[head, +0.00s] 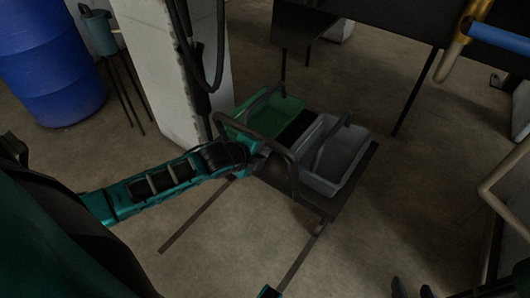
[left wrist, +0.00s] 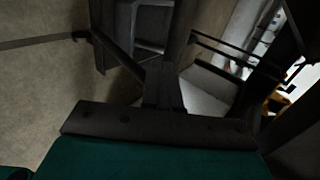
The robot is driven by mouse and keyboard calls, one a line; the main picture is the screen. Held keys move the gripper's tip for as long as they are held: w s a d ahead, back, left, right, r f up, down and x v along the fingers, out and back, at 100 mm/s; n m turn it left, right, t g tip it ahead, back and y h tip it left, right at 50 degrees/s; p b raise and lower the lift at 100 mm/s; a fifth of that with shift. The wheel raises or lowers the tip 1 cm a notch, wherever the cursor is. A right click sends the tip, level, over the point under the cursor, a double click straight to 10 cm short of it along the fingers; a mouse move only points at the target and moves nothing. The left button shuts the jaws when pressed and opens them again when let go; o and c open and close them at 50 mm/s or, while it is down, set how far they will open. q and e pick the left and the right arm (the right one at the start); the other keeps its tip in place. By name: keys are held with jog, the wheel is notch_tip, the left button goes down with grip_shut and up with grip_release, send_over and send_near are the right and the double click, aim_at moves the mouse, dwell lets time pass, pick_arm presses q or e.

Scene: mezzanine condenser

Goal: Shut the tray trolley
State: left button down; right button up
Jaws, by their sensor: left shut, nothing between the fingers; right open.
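The tray trolley (head: 352,207) is a low dark platform holding a green bin (head: 287,124) and a grey bin (head: 352,152). A dark bar handle (head: 284,153) arches up at its near side. Two thin dark rails stretch from it across the floor towards me. My left gripper (head: 264,150) is at the handle's left part, shut and empty; whether it touches the bar is unclear. In the left wrist view its fingers (left wrist: 163,92) point at dark bars. My right gripper (head: 412,289) shows only as two dark, separated tips at the bottom edge, open and away from the trolley.
A pale pillar (head: 165,70) with dark hoses stands behind my left arm. A blue barrel (head: 48,60) stands far left beside a teal pot on thin legs (head: 98,32). A dark table-like frame (head: 400,40) stands behind the trolley. Pipes are at right. Floor right of the trolley is clear.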

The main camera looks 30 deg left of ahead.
pick_arm(q)
jog(key=shift+w+f, duration=0.15)
jog(key=shift+w, duration=0.6)
pick_arm(e)
jog(key=shift+f, duration=0.25)
pick_arm(q)
jog(key=shift+w, duration=0.1)
